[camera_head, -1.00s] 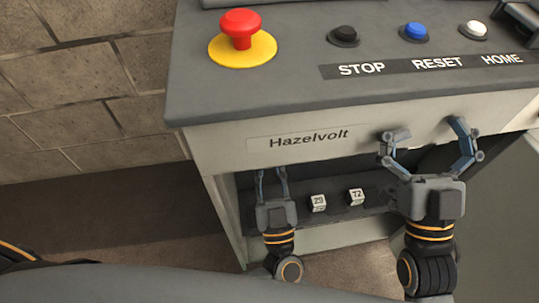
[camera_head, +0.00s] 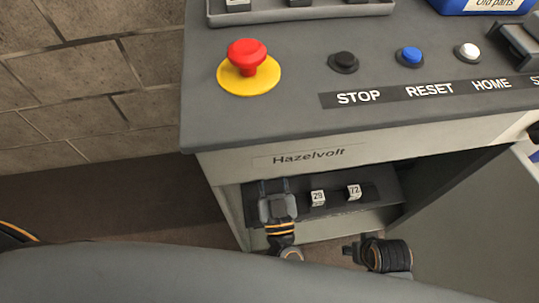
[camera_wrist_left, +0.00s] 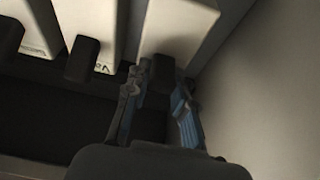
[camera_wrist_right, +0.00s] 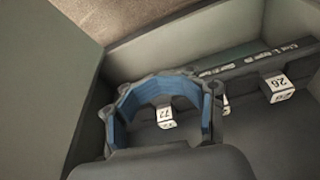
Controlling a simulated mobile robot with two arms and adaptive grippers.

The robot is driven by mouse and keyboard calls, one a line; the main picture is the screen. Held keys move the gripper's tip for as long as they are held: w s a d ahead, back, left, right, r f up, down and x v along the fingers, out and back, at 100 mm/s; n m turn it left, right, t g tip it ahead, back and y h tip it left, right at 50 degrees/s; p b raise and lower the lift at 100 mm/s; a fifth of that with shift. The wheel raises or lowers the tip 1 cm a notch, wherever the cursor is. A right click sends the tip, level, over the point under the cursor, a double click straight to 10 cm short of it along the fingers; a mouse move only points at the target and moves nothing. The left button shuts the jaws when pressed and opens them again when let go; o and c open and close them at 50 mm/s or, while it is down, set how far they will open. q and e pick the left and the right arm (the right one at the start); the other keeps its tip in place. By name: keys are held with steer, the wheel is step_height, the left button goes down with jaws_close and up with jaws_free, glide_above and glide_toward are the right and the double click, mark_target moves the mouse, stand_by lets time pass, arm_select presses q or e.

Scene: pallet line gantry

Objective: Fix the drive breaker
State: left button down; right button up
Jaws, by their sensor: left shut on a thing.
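The drive breaker is not named on any readable label. In the left wrist view, a row of white breaker bodies with black levers stands before me. My left gripper (camera_wrist_left: 158,105) is shut on the black lever (camera_wrist_left: 158,88) of the rightmost white breaker (camera_wrist_left: 180,32). In the head view my left gripper (camera_head: 274,187) reaches into the open bay under the Hazelvolt panel (camera_head: 310,157), hiding what it holds. White tags 29 (camera_head: 318,198) and 72 (camera_head: 354,192) show beside it. My right gripper (camera_wrist_right: 165,105) is empty, its curved fingers apart; it is low right in the head view.
A second breaker lever (camera_wrist_left: 82,58) stands left of the held one. Above the bay, the console carries a red emergency button (camera_head: 246,60), STOP, RESET and HOME buttons and a blue bin (camera_head: 480,6). A grey door panel (camera_head: 470,220) stands right of the bay.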

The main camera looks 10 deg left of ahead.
arm_select(q)
steer(key=shift+s, duration=0.2)
stand_by(0.6)
steer(key=c, duration=1.1)
jaws_free()
steer(key=shift+d, duration=0.1)
steer(key=shift+v, duration=3.8)
